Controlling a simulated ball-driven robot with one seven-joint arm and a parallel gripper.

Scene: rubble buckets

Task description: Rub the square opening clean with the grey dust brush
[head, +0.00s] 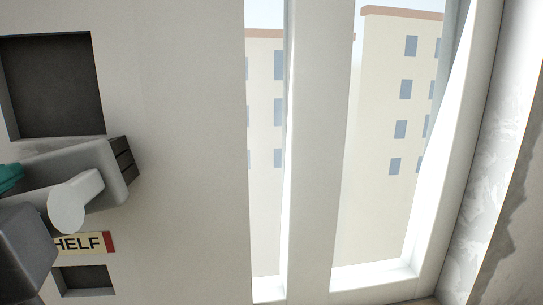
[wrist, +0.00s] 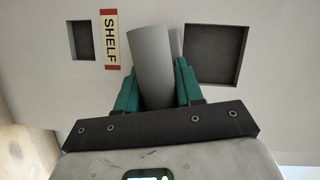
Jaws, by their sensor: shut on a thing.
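My gripper (wrist: 157,80) has teal fingers shut on a plain grey cylinder, the grey dust brush (wrist: 153,50), in the wrist view. The bristles cannot be made out. A dark square opening (wrist: 215,55) lies in the wall to the right of the brush, apart from it in that picture. The same opening (head: 55,85) is at the upper left in the head view, above my arm. There, a bit of teal finger (head: 9,178) shows at the left edge, and the brush cannot be made out. Whether the brush touches the wall cannot be told.
A SHELF sign (head: 85,243) with a red end sits below the large opening, and a smaller dark opening (head: 85,279) is below the sign. The wall (head: 185,140) right of my arm is bare. A white-framed window (head: 320,150) stands further right.

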